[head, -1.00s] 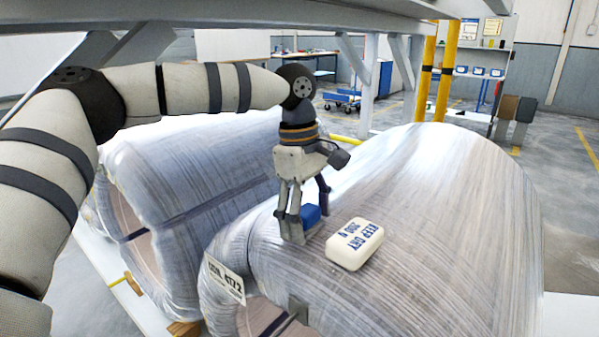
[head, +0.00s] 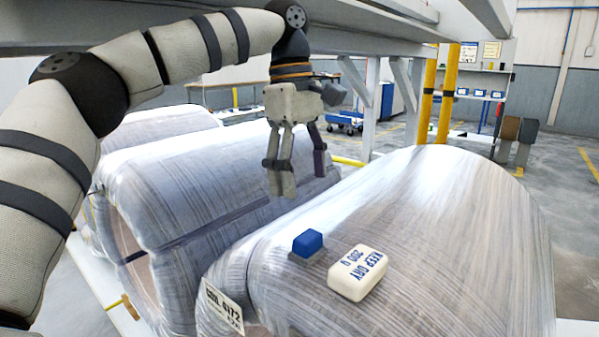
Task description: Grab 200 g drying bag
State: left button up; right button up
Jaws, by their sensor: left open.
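The white drying bag (head: 357,273), printed "KEEP DRY 200" in blue, lies on top of the near wrapped coil (head: 440,220). A small blue block (head: 307,242) on a grey base sits just to its left on the same coil. My left gripper (head: 301,185) is open and empty, pointing down, above and behind the blue block and apart from both things. My right gripper is not in view.
A label (head: 222,308) is on the near coil's end. A second wrapped coil (head: 200,190) lies to the left, with another behind it. A grey overhead beam (head: 380,35) and yellow posts (head: 448,95) stand beyond. Open floor lies at right.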

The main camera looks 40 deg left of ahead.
aim_at(354, 276)
jog(key=k, duration=1)
